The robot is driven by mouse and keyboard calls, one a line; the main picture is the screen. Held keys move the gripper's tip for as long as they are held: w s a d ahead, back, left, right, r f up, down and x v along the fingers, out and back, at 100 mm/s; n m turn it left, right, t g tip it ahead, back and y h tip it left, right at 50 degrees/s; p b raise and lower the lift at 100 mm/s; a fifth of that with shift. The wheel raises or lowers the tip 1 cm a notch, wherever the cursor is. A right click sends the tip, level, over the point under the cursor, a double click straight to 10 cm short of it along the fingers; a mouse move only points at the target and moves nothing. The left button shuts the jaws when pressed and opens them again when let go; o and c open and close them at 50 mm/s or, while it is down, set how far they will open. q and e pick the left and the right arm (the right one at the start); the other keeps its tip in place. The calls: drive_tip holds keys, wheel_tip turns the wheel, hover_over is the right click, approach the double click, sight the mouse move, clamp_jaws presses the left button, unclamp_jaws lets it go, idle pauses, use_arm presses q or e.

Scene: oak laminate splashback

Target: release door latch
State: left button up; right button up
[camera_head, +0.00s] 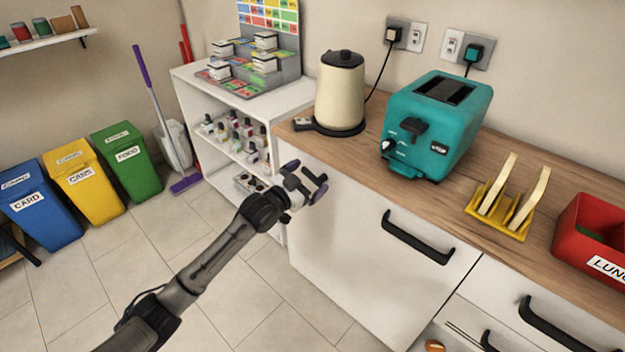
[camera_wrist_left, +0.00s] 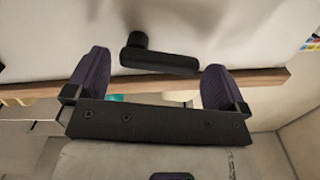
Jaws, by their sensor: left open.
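The white cabinet door (camera_head: 360,250) with a black bar handle (camera_head: 418,238) is below the wooden worktop. My left gripper (camera_head: 306,183) is open near the upper left part of the cabinet front. In the left wrist view, a black lever with a rounded end (camera_wrist_left: 160,58), which looks like the latch, stands out from a pale surface. It lies across the gap between my open, purple-tipped left fingers (camera_wrist_left: 158,88), a little beyond them. I cannot tell whether they touch it. No such lever shows clearly in the head view. My right gripper is out of view.
A cream kettle (camera_head: 340,92), a teal toaster (camera_head: 437,125), a yellow toast rack (camera_head: 500,210) and a red box (camera_head: 595,235) stand on the worktop (camera_head: 400,188). A white shelf unit (camera_head: 230,115) stands left of the cabinet. Floor by the coloured bins is clear.

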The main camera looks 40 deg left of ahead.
use_arm(q)
drive_tip(key=shift+w+d+b, duration=0.1)
drive_tip(key=shift+w+b, duration=0.2)
drive_tip(key=shift+w, duration=0.75)
